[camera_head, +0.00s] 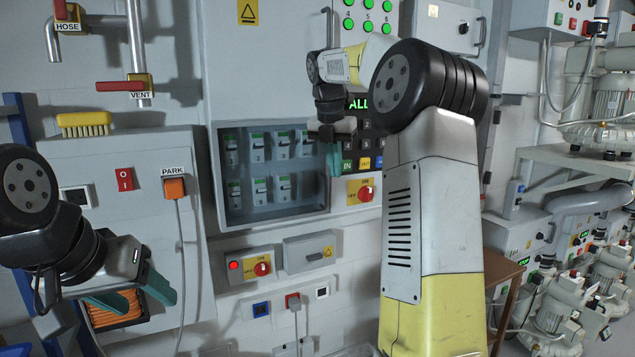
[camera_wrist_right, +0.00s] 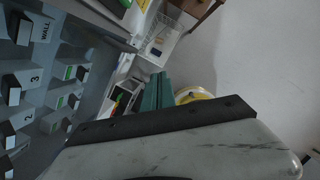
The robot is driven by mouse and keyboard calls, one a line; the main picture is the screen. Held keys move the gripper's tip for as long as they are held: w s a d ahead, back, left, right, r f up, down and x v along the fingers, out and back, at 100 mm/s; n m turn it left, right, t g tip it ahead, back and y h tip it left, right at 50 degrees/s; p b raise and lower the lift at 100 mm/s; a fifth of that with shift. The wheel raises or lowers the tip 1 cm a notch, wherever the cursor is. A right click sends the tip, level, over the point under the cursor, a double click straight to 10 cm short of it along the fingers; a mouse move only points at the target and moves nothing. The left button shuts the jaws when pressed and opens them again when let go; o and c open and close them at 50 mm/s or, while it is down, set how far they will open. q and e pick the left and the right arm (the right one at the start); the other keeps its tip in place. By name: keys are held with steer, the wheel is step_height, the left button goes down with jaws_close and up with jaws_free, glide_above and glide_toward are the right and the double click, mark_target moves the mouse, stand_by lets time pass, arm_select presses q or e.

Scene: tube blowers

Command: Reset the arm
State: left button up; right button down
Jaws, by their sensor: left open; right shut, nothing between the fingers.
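My right gripper (camera_head: 334,160) is raised in front of the grey panel in the head view, beside the keypad. Its teal fingers are shut and hold nothing; they also show in the right wrist view (camera_wrist_right: 155,92). My right arm's white and yellow links fill the middle of the head view and hide part of the panel. My left gripper (camera_head: 145,297) is at the lower left of the head view.
A recessed breaker box (camera_head: 270,211) holds several switches. A red knob (camera_head: 365,194) is just below the right gripper. A grey cabinet with a PARK plug (camera_head: 174,188) and its hanging cable stands near the left arm. Pumps (camera_head: 560,315) and a wooden table (camera_head: 508,278) are at right.

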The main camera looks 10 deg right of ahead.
steer(key=s+a+r+m+t+y, duration=0.15)
steer(key=s+a+m, duration=0.35)
steer(key=s+m, duration=0.75)
steer(key=s+a+f+m+t+y, duration=0.1)
steer(key=s+a+f+m, duration=0.1)
steer(key=s+f+m, duration=0.3)
steer(key=s+a+f+m+t+y, duration=0.1)
steer(key=s+a+f+m, duration=0.2)
steer(key=s+m, duration=0.7)
steer(key=s+f, duration=0.2)
steer(key=s, duration=0.1)
steer(key=shift+f+t, duration=0.35)
steer(key=shift+f, duration=0.05)
steer(key=shift+y, duration=0.25)
